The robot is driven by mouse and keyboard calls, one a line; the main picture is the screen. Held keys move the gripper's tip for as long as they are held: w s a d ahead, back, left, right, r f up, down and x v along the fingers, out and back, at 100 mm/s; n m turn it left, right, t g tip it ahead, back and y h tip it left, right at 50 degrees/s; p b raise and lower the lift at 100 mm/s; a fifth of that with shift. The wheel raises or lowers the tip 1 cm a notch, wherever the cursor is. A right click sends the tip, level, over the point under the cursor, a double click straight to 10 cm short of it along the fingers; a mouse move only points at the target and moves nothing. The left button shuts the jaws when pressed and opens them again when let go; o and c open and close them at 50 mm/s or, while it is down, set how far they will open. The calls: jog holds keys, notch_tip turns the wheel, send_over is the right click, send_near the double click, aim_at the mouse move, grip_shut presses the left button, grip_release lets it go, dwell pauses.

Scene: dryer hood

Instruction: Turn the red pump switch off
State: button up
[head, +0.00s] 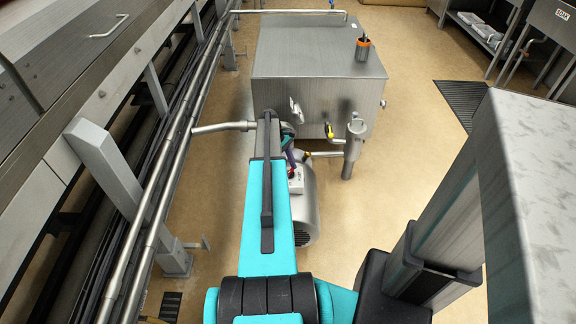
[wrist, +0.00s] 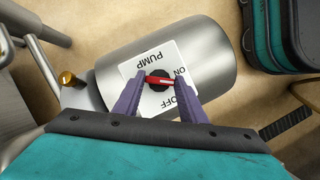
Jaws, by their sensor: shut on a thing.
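The red pump switch (wrist: 159,80) sits on a white plate (wrist: 150,58) marked PUMP, ON and OFF in the wrist view. The plate is on the grey cylindrical pump motor (wrist: 205,60). The purple fingers of my gripper (wrist: 160,83) stand on either side of the switch and are shut on its red handle. The handle lies roughly crosswise in the wrist view, its right end near the ON and OFF words. In the head view the pump motor (head: 306,205) shows beside my arm; the switch there is small and mostly hidden by my gripper.
A large steel tank (head: 315,70) with an orange-rimmed cup (head: 363,47) on top stands behind the pump. A yellow-handled valve (head: 329,131) and pipes are close by. Long pipes and a machine frame (head: 120,180) line the left. Floor right of the pump is clear.

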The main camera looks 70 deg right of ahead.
jog(key=m, duration=0.2)
jog(key=m+y+p, duration=0.2)
jog(key=m, duration=0.1)
jog(key=shift+s+d+m+t, duration=0.2)
jog(key=shift+s+m+t, duration=0.1)
jog(key=shift+t, duration=0.1)
jog(key=m+t+p, duration=0.1)
jog(key=m, duration=0.2)
jog(key=m+y+p, duration=0.1)
jog(key=m, duration=0.1)
jog(key=shift+s+d+m+t, duration=0.15)
jog(key=shift+s+m+t, duration=0.05)
jog(key=shift+m+t, duration=0.2)
jog(key=o, duration=1.1)
jog(key=shift+c, duration=0.2)
jog(key=shift+w, duration=0.1)
jog(key=shift+r, duration=0.1)
jog(key=shift+w+d+r, duration=0.15)
jog(key=shift+d+r, duration=0.1)
jog(key=shift+r, duration=0.2)
jog(key=v, duration=1.2)
jog(key=shift+d+r+b, duration=0.2)
jog(key=shift+r+b, duration=0.05)
jog(key=shift+b, duration=0.05)
